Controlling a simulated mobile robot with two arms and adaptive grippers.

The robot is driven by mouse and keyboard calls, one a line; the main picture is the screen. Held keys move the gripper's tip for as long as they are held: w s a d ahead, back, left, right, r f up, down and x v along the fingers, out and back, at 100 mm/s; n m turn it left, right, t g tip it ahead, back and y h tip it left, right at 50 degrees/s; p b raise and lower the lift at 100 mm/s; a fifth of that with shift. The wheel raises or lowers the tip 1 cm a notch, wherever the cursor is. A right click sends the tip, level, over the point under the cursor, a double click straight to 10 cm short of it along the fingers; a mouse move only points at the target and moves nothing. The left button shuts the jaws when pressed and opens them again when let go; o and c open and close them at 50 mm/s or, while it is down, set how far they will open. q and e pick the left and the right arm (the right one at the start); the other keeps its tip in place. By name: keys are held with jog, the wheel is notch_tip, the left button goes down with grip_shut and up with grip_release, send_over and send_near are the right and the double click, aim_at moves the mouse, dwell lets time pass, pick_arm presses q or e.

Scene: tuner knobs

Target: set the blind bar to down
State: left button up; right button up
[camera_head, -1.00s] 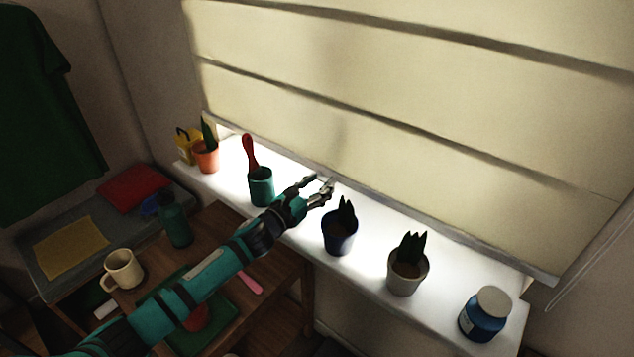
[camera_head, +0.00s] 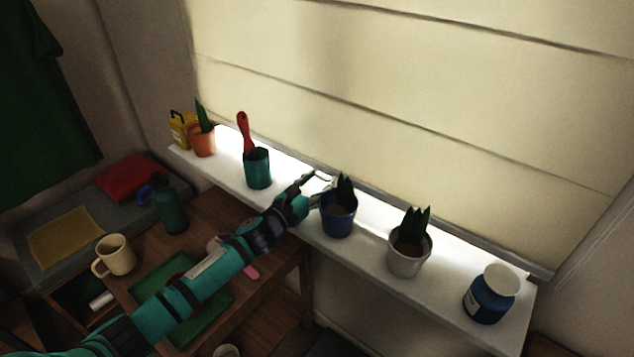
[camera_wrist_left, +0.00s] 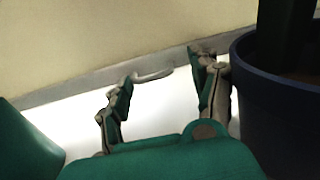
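The blind bar (camera_head: 450,230) is the grey strip along the bottom edge of the cream blind (camera_head: 400,60), running just above the white sill. In the left wrist view the bar (camera_wrist_left: 70,90) crosses behind my fingers, with a small pale loop handle (camera_wrist_left: 153,75) sticking out from it. My left gripper (camera_head: 322,187) is at the bar near the sill's middle. In the left wrist view its fingers (camera_wrist_left: 163,70) are apart, with the handle between their tips; I cannot tell whether they touch it. My right gripper is not in view.
A navy plant pot (camera_head: 339,222) stands close beside my left gripper. A grey pot (camera_head: 408,258) and blue jar (camera_head: 489,300) stand further right. A teal cup (camera_head: 257,170) with a red-handled tool and an orange pot (camera_head: 202,143) are left. A wooden table with a mug (camera_head: 116,255) lies below.

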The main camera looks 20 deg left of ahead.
pick_arm(q)
jog(key=shift+w+a, duration=0.1)
jog(key=shift+a, duration=0.05)
dwell(0.3)
jog(key=shift+s+a, duration=0.2)
jog(key=shift+s, duration=0.1)
jog(key=v, duration=1.1)
jog(key=shift+s, duration=0.25)
